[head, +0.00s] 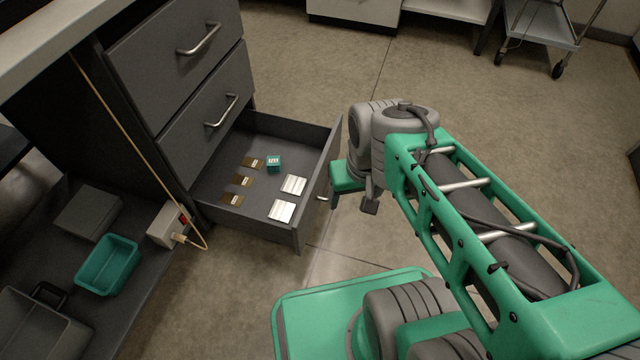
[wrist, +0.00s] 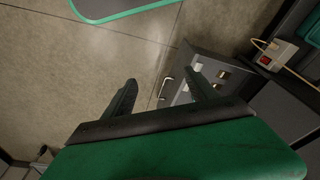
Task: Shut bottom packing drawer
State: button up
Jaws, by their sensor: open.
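The bottom packing drawer (head: 315,180) is pulled out of the dark grey cabinet. It holds several small brown pieces (head: 242,181), a teal block (head: 274,163) and two silvery-white pieces (head: 293,185). Its handle (head: 322,198) is partly hidden by the drawer front. My gripper (head: 352,206) is open and empty, just outside the drawer front, right of the handle. In the wrist view, the handle (wrist: 165,88) appears between the two spread fingers (wrist: 161,80), with the drawer (wrist: 190,57) beyond. I cannot tell whether a finger touches it.
The two upper drawers (head: 206,119) are shut. A low shelf at left carries a teal bin (head: 107,265), a grey bin (head: 40,325) and a power box (head: 168,225) with a cord. A cart (head: 540,25) stands at the back right. The floor (head: 310,70) behind the drawer is clear.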

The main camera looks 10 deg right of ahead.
aim_at(306, 150)
jog(key=k, duration=0.35)
jog(key=u, duration=0.65)
jog(key=i, duration=0.75)
jog(key=u, duration=0.1)
